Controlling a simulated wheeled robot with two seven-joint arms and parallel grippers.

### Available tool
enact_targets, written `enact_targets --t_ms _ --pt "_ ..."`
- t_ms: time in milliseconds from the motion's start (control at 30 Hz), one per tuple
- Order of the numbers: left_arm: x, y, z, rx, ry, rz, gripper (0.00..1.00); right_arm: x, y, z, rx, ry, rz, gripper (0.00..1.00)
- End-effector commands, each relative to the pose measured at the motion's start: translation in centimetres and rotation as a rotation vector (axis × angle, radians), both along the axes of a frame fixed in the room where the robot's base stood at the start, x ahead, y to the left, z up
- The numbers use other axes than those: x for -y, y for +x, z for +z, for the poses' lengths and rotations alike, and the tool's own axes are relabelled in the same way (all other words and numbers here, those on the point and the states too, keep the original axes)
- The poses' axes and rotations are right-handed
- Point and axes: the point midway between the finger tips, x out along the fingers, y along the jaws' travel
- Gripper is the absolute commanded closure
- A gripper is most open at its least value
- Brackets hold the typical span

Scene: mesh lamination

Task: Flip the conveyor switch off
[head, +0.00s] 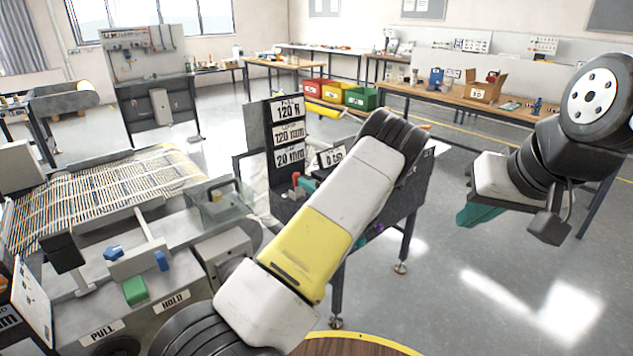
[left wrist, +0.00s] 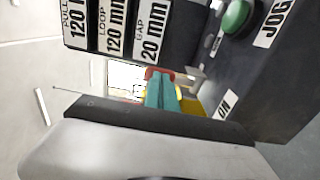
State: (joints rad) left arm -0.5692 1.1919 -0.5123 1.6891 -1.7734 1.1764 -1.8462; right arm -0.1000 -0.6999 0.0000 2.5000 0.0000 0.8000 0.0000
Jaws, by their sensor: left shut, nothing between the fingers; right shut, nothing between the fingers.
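A red part (head: 296,178), which looks like the conveyor switch handle, shows beside the dark control box under the sign stack. In the left wrist view the red part (left wrist: 158,73) is right at the tips of my left gripper's teal fingers (left wrist: 161,92); I cannot tell whether they touch. My left gripper (head: 307,184) is shut and empty, partly hidden behind my forearm in the head view. An "ON" label (left wrist: 225,107) sits on the dark panel near the fingers. My right gripper (head: 478,214) is shut and empty, hanging over open floor at the right.
A sign stack (head: 289,133) reading 120 N, 120 mm and 20 mm stands close behind my left gripper. A green JOG button (left wrist: 237,17) is on the panel. The mesh conveyor (head: 100,195) and a green button (head: 135,290) are at left. Floor at right is clear.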

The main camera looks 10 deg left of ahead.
Motion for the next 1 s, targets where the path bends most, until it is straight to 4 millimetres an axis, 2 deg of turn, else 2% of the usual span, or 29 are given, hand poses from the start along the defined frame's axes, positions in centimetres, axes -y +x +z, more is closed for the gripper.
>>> enact_targets --t_ms 467,1000 --pt "-0.2 0.2 0.3 -0.02 -0.03 0.001 1.0 0.0 0.0 0.0 0.0 0.0 0.0 1.0" --pt "-2.4 1.7 1.3 -0.233 -0.311 0.002 1.0 0.0 0.0 0.0 0.0 0.0 0.0 1.0"
